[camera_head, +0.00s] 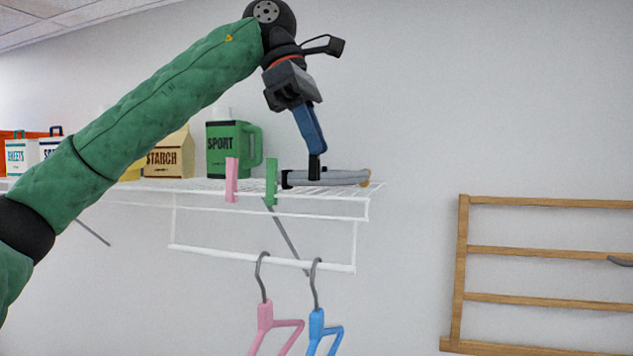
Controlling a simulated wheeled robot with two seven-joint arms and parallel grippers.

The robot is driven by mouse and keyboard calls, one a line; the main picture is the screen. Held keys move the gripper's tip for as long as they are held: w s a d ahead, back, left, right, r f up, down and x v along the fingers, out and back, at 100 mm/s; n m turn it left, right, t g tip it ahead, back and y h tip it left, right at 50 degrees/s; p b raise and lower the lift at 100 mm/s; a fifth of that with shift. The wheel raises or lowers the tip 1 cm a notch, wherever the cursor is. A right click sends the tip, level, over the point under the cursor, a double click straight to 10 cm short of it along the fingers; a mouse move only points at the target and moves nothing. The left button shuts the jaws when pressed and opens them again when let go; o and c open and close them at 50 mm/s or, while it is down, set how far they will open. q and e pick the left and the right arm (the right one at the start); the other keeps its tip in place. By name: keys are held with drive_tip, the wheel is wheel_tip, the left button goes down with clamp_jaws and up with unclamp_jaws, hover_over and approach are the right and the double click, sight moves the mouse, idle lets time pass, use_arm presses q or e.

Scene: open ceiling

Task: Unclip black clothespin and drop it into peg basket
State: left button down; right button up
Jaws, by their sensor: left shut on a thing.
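My left gripper (314,158) reaches down from above to the front of the white wire shelf (330,192), near its right end. It is shut on a small, dark upright piece, which looks like the black clothespin (315,172). The fingers hide its upper part. Its lower end is in front of a grey object, and I cannot tell whether it touches the shelf edge. A pink clothespin (231,180) and a green clothespin (271,182) stand upright on the shelf's front edge, to the left. I see no peg basket. My right gripper is out of view.
The long grey object (335,177) lies on the shelf behind the fingertips. A green SPORT jug (222,150) and a STARCH carton (168,158) stand left. Pink (265,315) and blue (317,325) hangers hang from the rail below. A wooden rack (463,270) is at right.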

use_arm(q)
drive_tip(key=p+v, duration=0.1)
drive_tip(key=v, duration=0.1)
drive_tip(key=d+p+v, duration=0.1)
drive_tip(key=v, duration=0.2)
drive_tip(key=shift+s+r+p, duration=0.15)
drive_tip(key=shift+r+p, duration=0.1)
drive_tip(key=shift+p, duration=0.05)
idle(0.4)
